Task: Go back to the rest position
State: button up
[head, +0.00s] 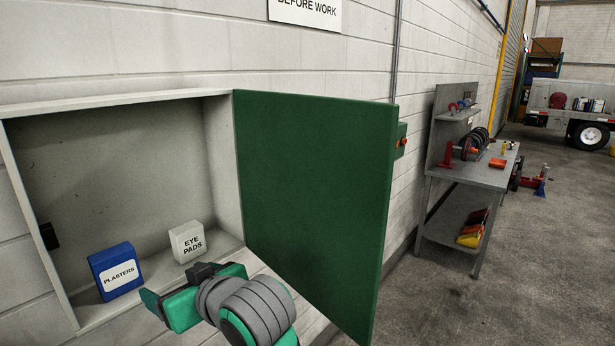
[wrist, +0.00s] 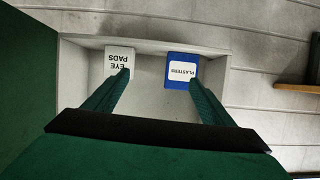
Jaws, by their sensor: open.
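My gripper (head: 178,296) is in front of the open wall cabinet (head: 222,150), low in the head view, with my wrist partly in the way. In the wrist view my gripper (wrist: 157,80) has its two green fingers spread apart with nothing between them. A blue box marked PLASTERS (head: 116,271) stands on the cabinet floor at the left, and a white box marked EYE PADS (head: 188,242) stands to its right. In the wrist view the fingertips overlap the edges of the eye pads box (wrist: 119,62) and the plasters box (wrist: 182,70); I cannot tell whether they touch.
The green cabinet door (head: 312,205) stands wide open to the right of my gripper. A grey workbench (head: 482,172) with tools is farther right along the wall. A truck (head: 575,113) is at the back.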

jog(key=w+d+f+m+t, duration=0.1)
jog(key=d+f+m+t, duration=0.15)
jog(key=f, duration=0.55)
jog(key=d+f+m+t, duration=0.1)
jog(key=f+m, duration=0.2)
jog(key=f, duration=0.5)
jog(key=s+d+f+m+t+h, duration=0.1)
jog(key=s+d+f+m+h, duration=0.25)
jog(key=f, duration=0.35)
jog(key=s+d+f+m+t+h, duration=0.2)
jog(key=s+d+f, duration=0.25)
jog(key=f, duration=0.25)
jog(key=s+d+f+h, duration=0.2)
jog(key=s+d+f, duration=0.2)
jog(key=s, duration=0.2)
jog(key=s+d+f+h, duration=0.1)
jog(key=s+d+f, duration=0.3)
jog(key=s, duration=0.2)
jog(key=s+d+h, duration=0.1)
jog(key=s+d, duration=0.1)
jog(key=s, duration=0.7)
jog(key=s+d+r+n+h, duration=0.1)
jog(key=s+d, duration=0.1)
jog(key=s, duration=0.7)
jog(key=shift+d+r, duration=0.15)
jog(key=shift+w, duration=0.1)
jog(key=shift+c, duration=0.4)
